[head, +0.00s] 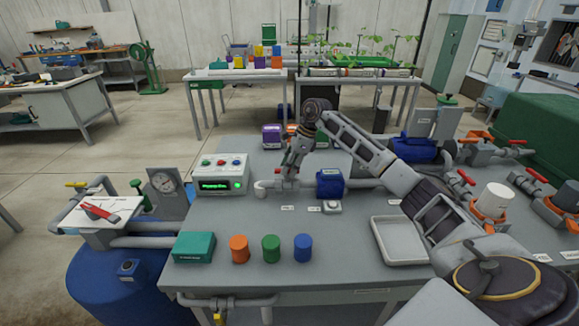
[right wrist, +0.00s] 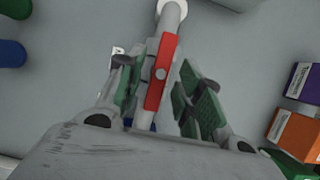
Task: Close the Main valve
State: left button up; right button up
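A red lever handle (right wrist: 161,72) lies nearly in line with a grey pipe (right wrist: 173,18) in the right wrist view, slightly tilted to it. No label naming it Main is readable. My right gripper (right wrist: 158,88) is open, with one green-padded finger on each side of the handle and a visible gap at both. My left gripper is not in view.
A control box (head: 219,175) with a green display stands left of my right gripper. A grey tray (head: 399,240) lies to the right. Orange, green and blue cylinders (head: 271,248) line the front edge. Other red-handled valves (head: 466,178) sit at the right. Purple and orange blocks (right wrist: 297,137) are nearby.

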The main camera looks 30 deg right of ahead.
grip_shut()
